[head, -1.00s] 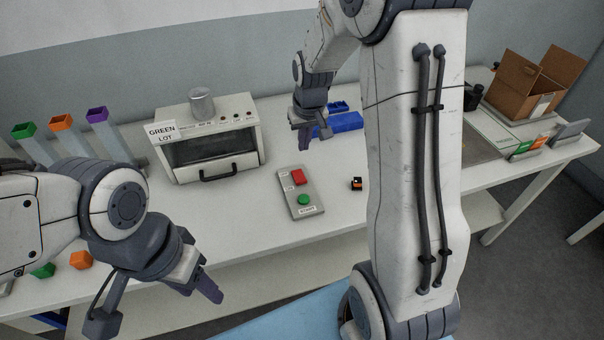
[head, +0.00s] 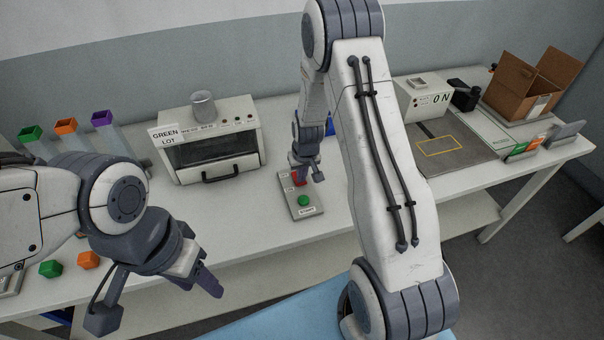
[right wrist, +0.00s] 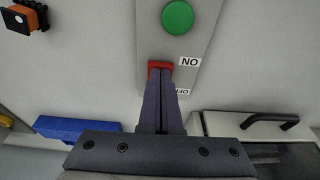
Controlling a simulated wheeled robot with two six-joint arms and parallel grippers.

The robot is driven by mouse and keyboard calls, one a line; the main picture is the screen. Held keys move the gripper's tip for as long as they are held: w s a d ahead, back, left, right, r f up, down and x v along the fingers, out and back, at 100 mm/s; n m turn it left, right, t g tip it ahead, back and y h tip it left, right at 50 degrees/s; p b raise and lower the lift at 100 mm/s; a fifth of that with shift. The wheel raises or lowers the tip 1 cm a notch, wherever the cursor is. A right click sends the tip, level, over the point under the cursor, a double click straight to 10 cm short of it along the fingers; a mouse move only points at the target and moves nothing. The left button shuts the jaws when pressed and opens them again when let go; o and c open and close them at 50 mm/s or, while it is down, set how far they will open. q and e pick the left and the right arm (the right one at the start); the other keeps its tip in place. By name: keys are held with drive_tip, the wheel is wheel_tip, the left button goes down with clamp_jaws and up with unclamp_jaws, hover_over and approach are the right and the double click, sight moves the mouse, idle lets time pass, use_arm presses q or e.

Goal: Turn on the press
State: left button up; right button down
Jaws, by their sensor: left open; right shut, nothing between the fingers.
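A grey control panel (head: 303,211) lies on the white table with a red switch (head: 297,181) and a green START button (head: 303,200). In the right wrist view the red switch (right wrist: 160,65) sits between ON and OFF labels, near the green button (right wrist: 177,17). My right gripper (head: 302,177) is shut and empty, pointing down at the red switch. Its fingertips (right wrist: 161,74) overlap the switch and partly hide it; they look touching or nearly so. My left gripper (head: 205,285) is open and empty, in front of the table edge.
A box (head: 423,101) reading ON stands at the right.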

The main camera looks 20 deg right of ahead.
drive_tip(key=shift+f, duration=0.1)
drive_tip(key=shift+s+f+b, duration=0.2)
drive_tip(key=shift+f+b, duration=0.25)
drive_tip(key=shift+b, duration=0.2)
drive_tip(key=shift+r, duration=0.15)
drive_tip(key=shift+a, duration=0.15)
drive_tip(key=shift+r+p, duration=0.15)
drive_tip(key=shift+p, duration=0.15)
drive_tip(key=shift+r+p, duration=0.5)
drive_tip(key=shift+r, duration=0.2)
